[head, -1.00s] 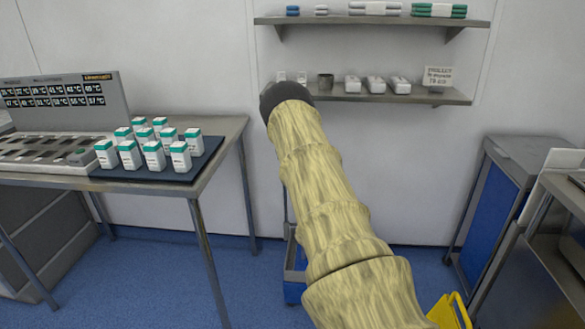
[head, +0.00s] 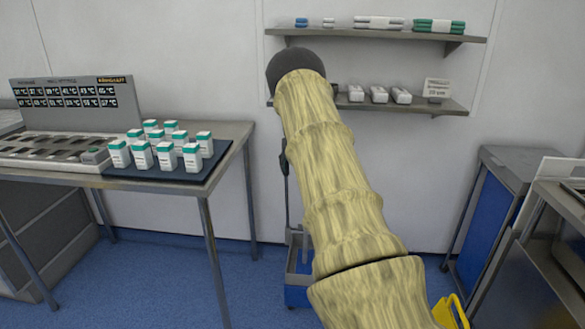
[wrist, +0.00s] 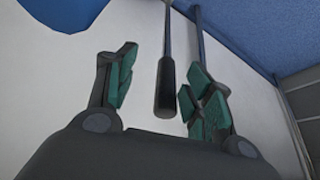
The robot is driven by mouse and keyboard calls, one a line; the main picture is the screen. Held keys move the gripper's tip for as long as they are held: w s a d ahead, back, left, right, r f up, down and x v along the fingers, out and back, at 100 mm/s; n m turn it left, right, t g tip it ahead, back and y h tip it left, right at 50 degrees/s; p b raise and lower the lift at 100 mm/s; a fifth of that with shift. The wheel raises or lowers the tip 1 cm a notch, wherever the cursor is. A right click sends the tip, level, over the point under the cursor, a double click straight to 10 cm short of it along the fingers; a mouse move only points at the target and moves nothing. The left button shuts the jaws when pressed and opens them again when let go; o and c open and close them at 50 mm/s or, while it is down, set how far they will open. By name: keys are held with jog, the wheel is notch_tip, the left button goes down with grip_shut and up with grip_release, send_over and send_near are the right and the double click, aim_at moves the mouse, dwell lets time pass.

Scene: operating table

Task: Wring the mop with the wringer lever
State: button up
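My gripper (wrist: 156,72) is open in the wrist view, with green-padded fingers apart. A dark rod with a thick black grip (wrist: 167,88) shows between the fingers, nearer the right one, with gaps on both sides. I cannot tell whether it is the wringer lever or the mop handle. A second thin pole (wrist: 199,40) runs behind the right finger. In the head view a blue bucket unit (head: 297,292) stands on the floor, partly hidden by my arm, with a thin pole (head: 285,172) rising from it. The mop head is not visible. My arm hides the gripper there.
A steel table (head: 215,170) with white, green-topped boxes (head: 165,155) stands at left. Wall shelves (head: 430,105) hang behind my arm. A yellow object (head: 450,312) is at the lower edge. Blue-sided cabinets (head: 488,215) stand at right. Blue floor is open left of the bucket.

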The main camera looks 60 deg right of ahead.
jog(key=shift+s+d+f, duration=0.1)
jog(key=shift+s+f, duration=0.15)
jog(key=shift+f, duration=0.2)
jog(key=shift+s+d+f, duration=0.1)
jog(key=shift+s+f, duration=0.15)
jog(key=shift+f, duration=0.2)
jog(key=shift+r, duration=0.1)
